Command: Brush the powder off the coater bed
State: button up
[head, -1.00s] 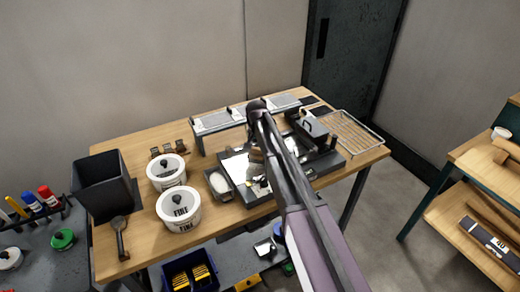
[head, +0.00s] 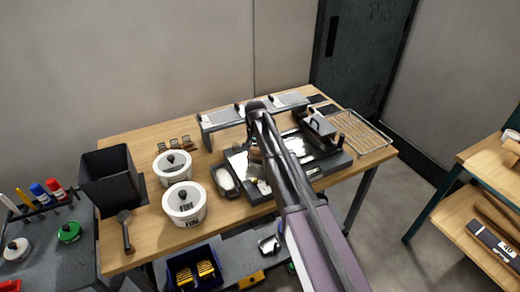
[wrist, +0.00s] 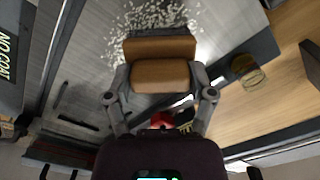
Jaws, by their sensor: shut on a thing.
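The coater bed is a shiny metal plate in a dark frame (head: 322,172) on the wooden table, partly hidden by my arm; its grey surface also fills much of the wrist view (wrist: 85,85). My gripper (wrist: 160,88) is shut on a brush with a brown wooden block (wrist: 160,48), held over the bed. White powder grains (wrist: 155,14) lie just beyond the brush in the wrist view. A few pale grains show at the left edge. In the head view the brush (head: 255,153) is half hidden behind my arm.
A dark recoater block (head: 318,124) stands at the bed's right rear. A small tray of white powder (head: 226,180) and white tubs (head: 185,206) stand left. A black bin (head: 110,178), scoop (head: 126,232) and wire rack (head: 362,131) flank them. A raised shelf (head: 225,118) stands behind.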

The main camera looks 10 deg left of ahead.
jog(key=shift+s+a, duration=0.25)
jog(key=shift+a, duration=0.1)
jog(key=shift+s+a, duration=0.1)
jog(key=shift+a, duration=0.05)
jog(key=shift+s+a+r, duration=0.1)
jog(key=shift+s+a, duration=0.4)
jog(key=shift+a, duration=0.3)
jog(key=shift+s+a, duration=0.45)
jog(key=shift+a, duration=0.35)
jog(key=shift+f, duration=0.2)
jog(key=shift+d, duration=0.1)
jog(key=shift+w+d+r, duration=0.1)
jog(key=shift+w+d, duration=0.45)
jog(key=shift+d, duration=0.25)
jog(key=shift+w+d+r, duration=0.1)
jog(key=shift+w+d, duration=0.45)
jog(key=shift+d, duration=0.25)
jog(key=shift+w+d+f, duration=0.1)
jog(key=shift+d, duration=0.05)
jog(key=shift+w+d+f, duration=0.1)
jog(key=shift+w+d, duration=0.4)
jog(key=shift+d, duration=0.3)
jog(key=shift+w+d, duration=0.45)
jog(key=shift+d, duration=0.35)
